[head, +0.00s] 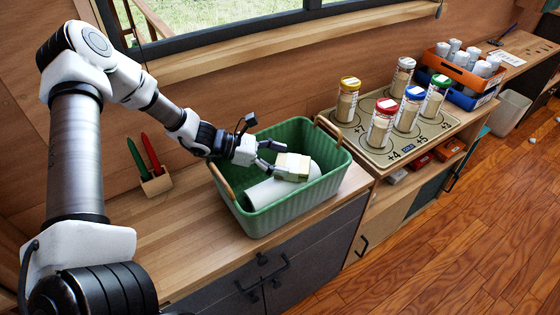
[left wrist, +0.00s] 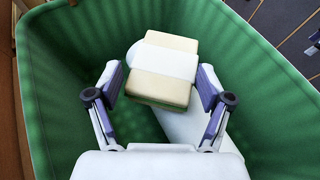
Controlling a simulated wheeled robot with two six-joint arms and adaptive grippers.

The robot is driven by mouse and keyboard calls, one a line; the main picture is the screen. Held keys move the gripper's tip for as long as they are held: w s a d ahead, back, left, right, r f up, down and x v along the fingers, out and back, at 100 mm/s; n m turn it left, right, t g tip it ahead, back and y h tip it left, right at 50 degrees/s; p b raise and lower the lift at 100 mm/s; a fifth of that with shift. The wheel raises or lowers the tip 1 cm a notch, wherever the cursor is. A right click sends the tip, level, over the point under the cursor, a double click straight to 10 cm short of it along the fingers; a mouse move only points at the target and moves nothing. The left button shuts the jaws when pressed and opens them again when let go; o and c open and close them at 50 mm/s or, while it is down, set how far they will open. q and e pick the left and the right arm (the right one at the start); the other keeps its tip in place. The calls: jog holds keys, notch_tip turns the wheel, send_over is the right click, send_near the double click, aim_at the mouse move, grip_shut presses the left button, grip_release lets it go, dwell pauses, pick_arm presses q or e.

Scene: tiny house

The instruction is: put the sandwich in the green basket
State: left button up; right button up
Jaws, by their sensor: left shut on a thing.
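The sandwich (head: 293,165) is a pale block with a white band around it. In the left wrist view the sandwich (left wrist: 163,70) sits between the two fingers. My left gripper (head: 272,158) reaches inside the green basket (head: 262,220) and is shut on the sandwich; its fingers also show in the left wrist view (left wrist: 161,88). The sandwich is within the basket's walls, over or against a white roll (head: 262,194) lying in it. I cannot tell whether the sandwich rests on the roll. My right gripper is not in view.
The basket stands on a wooden counter (head: 185,240) with wooden handles at its ends. To the right are several jars on a numbered board (head: 372,150) and an orange crate (head: 458,72).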

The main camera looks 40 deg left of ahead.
pick_arm(q)
jog(key=shift+s+d+f, duration=0.1)
jog(key=shift+s, duration=0.05)
jog(key=o, duration=1.5)
